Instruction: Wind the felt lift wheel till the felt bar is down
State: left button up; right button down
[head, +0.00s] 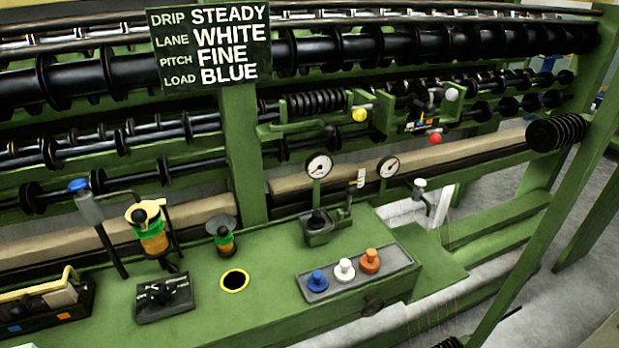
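A long beige bar (320,178) that looks like the felt bar runs behind the green bench, below the black rollers. Its left stretch (60,243) also shows. I cannot tell whether it is raised or down. No wheel is labelled as the felt lift wheel. A black ribbed wheel (557,132) is at the right end of the frame, near the bar's right end. Neither of my grippers is in view.
The green bench (210,318) carries a panel with blue, white and orange knobs (345,270), a yellow-rimmed hole (233,281) and two gauges (318,166) on stems. A sign (210,45) reads DRIP STEADY, LANE WHITE, PITCH FINE, LOAD BLUE. Grey floor (545,285) is at right.

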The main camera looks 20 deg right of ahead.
aim_at(370, 303)
jog(key=z, duration=1.05)
